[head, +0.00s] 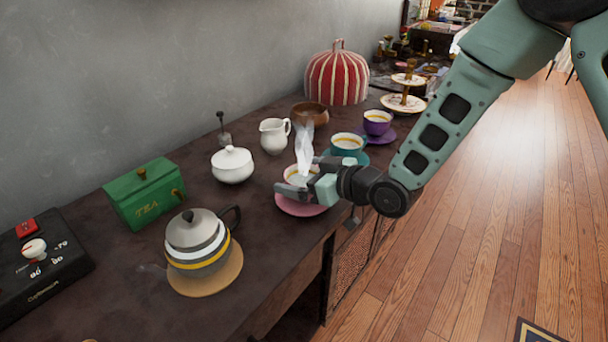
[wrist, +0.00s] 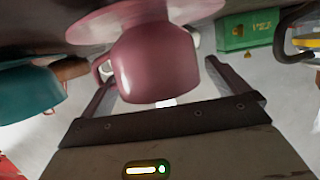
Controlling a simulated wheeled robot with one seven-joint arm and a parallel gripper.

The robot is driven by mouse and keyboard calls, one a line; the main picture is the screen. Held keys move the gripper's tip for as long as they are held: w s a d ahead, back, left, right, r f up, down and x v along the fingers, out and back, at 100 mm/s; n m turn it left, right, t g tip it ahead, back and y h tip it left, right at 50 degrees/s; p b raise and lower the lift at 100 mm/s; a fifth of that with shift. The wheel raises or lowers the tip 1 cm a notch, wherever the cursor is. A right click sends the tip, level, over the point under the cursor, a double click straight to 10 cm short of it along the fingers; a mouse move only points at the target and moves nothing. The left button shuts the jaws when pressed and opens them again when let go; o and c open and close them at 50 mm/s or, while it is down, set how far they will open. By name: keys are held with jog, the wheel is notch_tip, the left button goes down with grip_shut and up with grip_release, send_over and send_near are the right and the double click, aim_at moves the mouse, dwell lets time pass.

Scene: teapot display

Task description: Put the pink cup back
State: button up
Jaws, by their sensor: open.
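The pink cup (wrist: 155,62) stands on the pink saucer (wrist: 150,18) in the wrist view, which shows the scene upside down. In the head view the cup (head: 297,173) shows a pale inside and steam, and part of it is hidden by my gripper. The saucer (head: 298,208) lies near the table's front edge. My gripper (head: 301,178) is open and comes in from the right at cup height. Its two fingers reach along either side of the cup, with gaps visible in the wrist view. The cup's handle points left in the wrist view.
A teal cup (head: 347,143) and a purple cup (head: 377,122) stand on saucers behind my gripper. A white sugar bowl (head: 232,166) and white jug (head: 274,136) are to the left. A teapot (head: 198,243) stands nearer. Table (head: 290,250) is bare in front of the pink saucer.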

jog(key=v, duration=1.2)
jog(key=s+d+r+m+g+h, duration=0.1)
jog(key=s+g+h, duration=0.3)
jog(key=s, duration=0.8)
jog(key=s+d+r+m+g+h, duration=0.1)
jog(key=s+g+h, duration=0.4)
jog(key=s, duration=0.6)
jog(key=d+r+h, duration=0.1)
jog(key=d+h, duration=0.1)
jog(key=shift+s+d+r+m, duration=0.3)
jog(key=shift+s+r+m, duration=0.1)
notch_tip(320, 180, up, 14)
jog(key=p, duration=1.4)
